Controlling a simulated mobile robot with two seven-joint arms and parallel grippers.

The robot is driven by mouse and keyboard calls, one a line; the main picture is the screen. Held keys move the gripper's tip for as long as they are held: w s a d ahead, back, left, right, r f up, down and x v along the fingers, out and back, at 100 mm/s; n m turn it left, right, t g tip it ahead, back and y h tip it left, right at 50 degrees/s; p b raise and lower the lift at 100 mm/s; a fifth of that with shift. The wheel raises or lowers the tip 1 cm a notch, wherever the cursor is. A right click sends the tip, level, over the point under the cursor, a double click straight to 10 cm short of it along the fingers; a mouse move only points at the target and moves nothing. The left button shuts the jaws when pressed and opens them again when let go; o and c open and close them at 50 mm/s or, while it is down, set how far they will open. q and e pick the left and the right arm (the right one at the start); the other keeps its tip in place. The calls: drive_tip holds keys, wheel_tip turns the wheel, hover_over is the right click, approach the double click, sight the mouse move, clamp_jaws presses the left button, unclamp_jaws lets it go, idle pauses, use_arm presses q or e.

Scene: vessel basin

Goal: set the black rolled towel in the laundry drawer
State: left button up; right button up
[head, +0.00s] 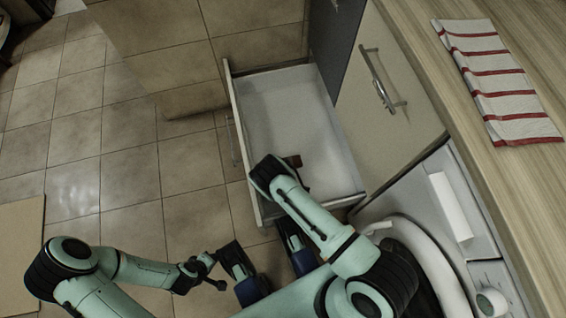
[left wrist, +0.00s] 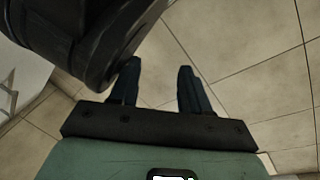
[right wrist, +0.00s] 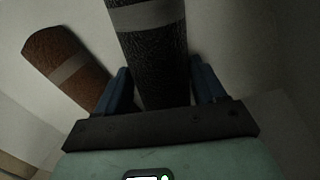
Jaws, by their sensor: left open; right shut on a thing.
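The black rolled towel (right wrist: 148,35) with a grey band is between the fingers of my right gripper (right wrist: 163,82), which is shut on it. In the head view my right arm reaches into the open laundry drawer (head: 275,98) and hides most of that gripper. White drawer surfaces surround the towel in the right wrist view. I cannot tell whether the towel touches the drawer floor. My left gripper (head: 210,271) is open and empty above the floor tiles; its spread fingers show in the left wrist view (left wrist: 157,82).
A brown rolled towel (right wrist: 66,68) with a grey band lies left of the black one in the drawer; a bit of it shows in the head view (head: 294,160). The drawer's far part is bare. A counter with a striped cloth (head: 498,80) stands right.

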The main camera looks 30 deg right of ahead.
drive_tip(key=shift+f, duration=0.1)
drive_tip(key=o, duration=1.1)
use_arm(q)
drive_tip(key=shift+s+f, duration=0.1)
drive_tip(key=shift+s, duration=0.05)
use_arm(e)
drive_tip(key=shift+r, duration=0.4)
drive_tip(key=p+v, duration=0.3)
drive_tip(key=v, duration=0.4)
use_arm(q)
wheel_tip(320, 180, up, 7)
drive_tip(key=w+d+p, duration=0.1)
drive_tip(key=d, duration=0.1)
drive_tip(key=shift+d+h+p, duration=0.3)
drive_tip(key=shift+p, duration=0.05)
use_arm(e)
drive_tip(key=shift+v, duration=2.3)
use_arm(q)
drive_tip(key=shift+w+f, duration=0.1)
